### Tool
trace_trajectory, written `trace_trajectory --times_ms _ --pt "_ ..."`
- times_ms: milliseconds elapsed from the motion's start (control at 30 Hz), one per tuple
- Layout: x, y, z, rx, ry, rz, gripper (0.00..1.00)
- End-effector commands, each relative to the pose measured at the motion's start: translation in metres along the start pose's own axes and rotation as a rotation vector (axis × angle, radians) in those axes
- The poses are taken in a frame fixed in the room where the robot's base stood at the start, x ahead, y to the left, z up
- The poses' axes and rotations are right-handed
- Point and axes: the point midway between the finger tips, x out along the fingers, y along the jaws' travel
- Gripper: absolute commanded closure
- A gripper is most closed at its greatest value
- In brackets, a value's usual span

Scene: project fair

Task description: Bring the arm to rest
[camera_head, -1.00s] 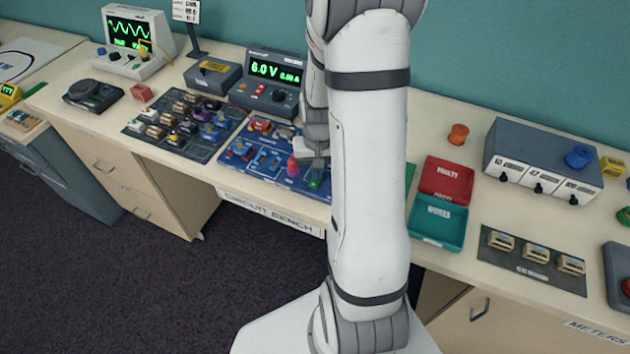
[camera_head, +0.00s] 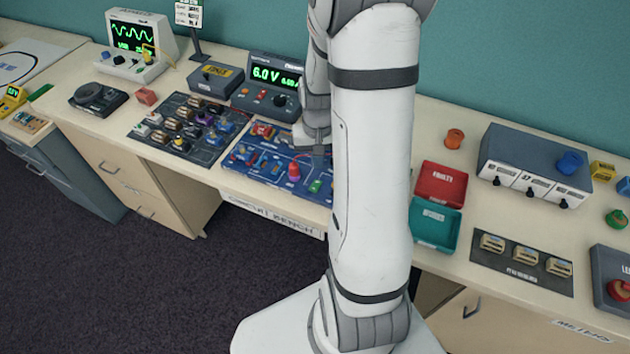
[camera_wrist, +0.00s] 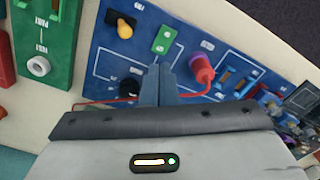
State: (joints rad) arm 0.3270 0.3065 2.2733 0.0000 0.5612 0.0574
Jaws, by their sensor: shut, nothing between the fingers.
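My gripper (camera_wrist: 158,85) is shut and empty in the wrist view, its fingers together above the blue circuit board (camera_wrist: 105,45). In the head view my arm stands upright in front of the bench, and its end hangs over the blue circuit board (camera_head: 238,164). A green piece (camera_wrist: 164,39) lies on the board beyond the fingertips. I cannot tell how far the tips are above the board.
A power supply (camera_head: 268,86) reading 6.0 V stands behind the board. A parts mat (camera_head: 168,102) lies left of it. The red tray (camera_head: 442,184) and green tray (camera_head: 434,224) lie right of my arm.

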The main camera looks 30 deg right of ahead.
Motion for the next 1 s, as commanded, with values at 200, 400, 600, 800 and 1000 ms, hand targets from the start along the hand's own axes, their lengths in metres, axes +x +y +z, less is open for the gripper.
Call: trace_trajectory --times_ms 200,400,600,800,1000 --pt "-0.004 0.000 0.000 0.000 0.000 0.000 1.00" --pt "-0.004 0.000 0.000 0.000 -0.001 0.000 1.00" --pt "-0.006 -0.001 0.001 -0.003 0.003 0.000 1.00" --pt "-0.040 -0.018 0.014 -0.059 0.051 -0.004 1.00" --pt "-0.092 -0.043 0.051 -0.162 0.132 -0.014 1.00"
